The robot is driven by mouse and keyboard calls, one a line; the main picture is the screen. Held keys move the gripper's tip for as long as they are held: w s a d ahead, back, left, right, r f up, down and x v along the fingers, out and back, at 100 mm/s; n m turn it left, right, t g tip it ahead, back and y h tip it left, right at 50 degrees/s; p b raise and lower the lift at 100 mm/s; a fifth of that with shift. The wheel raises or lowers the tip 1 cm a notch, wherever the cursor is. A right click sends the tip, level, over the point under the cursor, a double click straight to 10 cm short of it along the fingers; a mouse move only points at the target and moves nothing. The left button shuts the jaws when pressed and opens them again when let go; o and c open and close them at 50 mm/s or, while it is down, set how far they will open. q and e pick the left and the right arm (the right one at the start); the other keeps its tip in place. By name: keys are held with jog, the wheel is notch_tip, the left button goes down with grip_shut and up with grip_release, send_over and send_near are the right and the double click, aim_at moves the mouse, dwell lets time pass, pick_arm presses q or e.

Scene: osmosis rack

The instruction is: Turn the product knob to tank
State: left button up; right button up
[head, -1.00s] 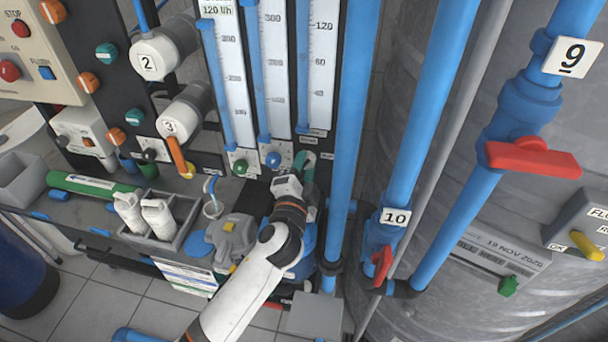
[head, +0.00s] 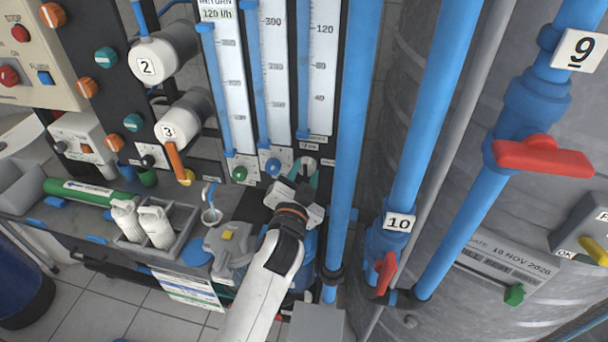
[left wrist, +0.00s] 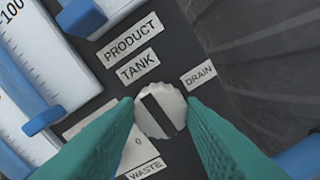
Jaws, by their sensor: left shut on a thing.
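The product knob (left wrist: 160,111) is a round, pale grey knob with a dark bar across its face, set on a black panel. It sits between the two green fingertips of my left gripper (left wrist: 162,116), which is shut on it from both sides. The bar slants from upper left, on the side of the TANK label (left wrist: 138,66), to lower right. The DRAIN label (left wrist: 199,75) is at the right, and the WASTE label (left wrist: 145,169) is below. In the head view, my left gripper (head: 305,171) reaches the panel below the flow meters. My right gripper is not in view.
A green knob (head: 240,174) and a blue knob (head: 272,167) are left of the gripper. A blue vertical pipe (head: 352,120) stands close on its right. A grey tray with white bottles (head: 156,226) is at the lower left. A large grey tank (head: 480,210) fills the right.

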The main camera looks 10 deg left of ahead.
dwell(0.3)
pick_arm(q)
jog(key=o, duration=1)
jog(key=s+b, duration=0.2)
jog(key=s, duration=1)
jog(key=shift+s+f, duration=0.1)
